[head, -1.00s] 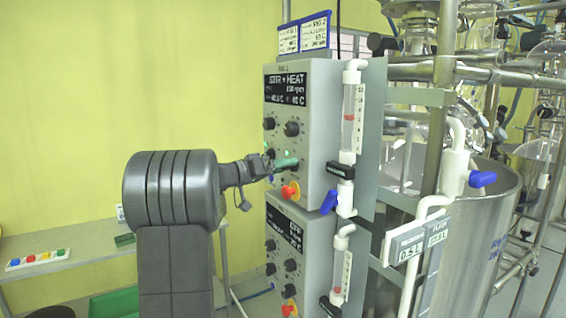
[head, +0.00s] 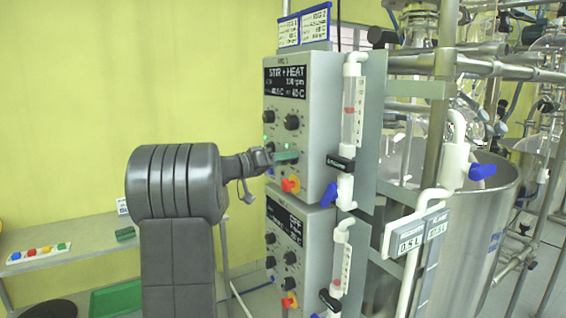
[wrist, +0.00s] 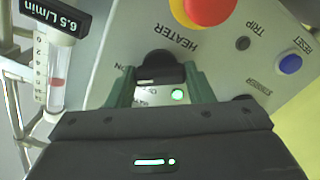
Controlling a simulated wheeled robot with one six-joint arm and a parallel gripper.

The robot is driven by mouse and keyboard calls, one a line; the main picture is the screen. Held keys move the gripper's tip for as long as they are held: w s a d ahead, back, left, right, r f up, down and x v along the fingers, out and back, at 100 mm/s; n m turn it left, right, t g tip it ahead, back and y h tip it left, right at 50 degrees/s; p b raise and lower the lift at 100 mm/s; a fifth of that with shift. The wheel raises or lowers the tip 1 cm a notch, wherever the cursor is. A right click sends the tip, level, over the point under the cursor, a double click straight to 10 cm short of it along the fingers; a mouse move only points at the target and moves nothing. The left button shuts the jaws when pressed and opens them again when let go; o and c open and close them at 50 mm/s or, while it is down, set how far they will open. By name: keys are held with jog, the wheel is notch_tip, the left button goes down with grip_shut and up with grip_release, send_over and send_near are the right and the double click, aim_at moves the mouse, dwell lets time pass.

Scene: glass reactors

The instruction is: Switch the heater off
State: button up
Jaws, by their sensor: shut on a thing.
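The upper control box (head: 318,120) has a lit display (head: 291,82) reading "STIR + HEAT". In the wrist view, a black knob (wrist: 160,66) sits beside the upside-down word "HEATER" on the panel, with "ON" to its left. My gripper (wrist: 160,78) has its two green fingers on either side of this knob and is shut on it. A green lamp (wrist: 178,95) glows between the fingers. In the head view my gripper (head: 287,158) is at the lower front of the box, and its fingers hide the knob.
A red and yellow button (head: 290,185) is close below my gripper. A blue reset button (wrist: 290,64) is on the same panel. A lower control box (head: 300,255) reads "OFF". Flow meters (head: 352,112) and a steel vessel (head: 490,225) stand to the right.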

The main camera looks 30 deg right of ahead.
jog(key=shift+n+b, duration=1.7)
jog(key=shift+n, duration=4)
jog(key=o, duration=1)
jog(key=shift+a, duration=0.1)
jog(key=s+a+b, duration=0.1)
jog(key=a+b, duration=0.2)
jog(key=a, duration=1)
jog(key=shift+a, duration=0.3)
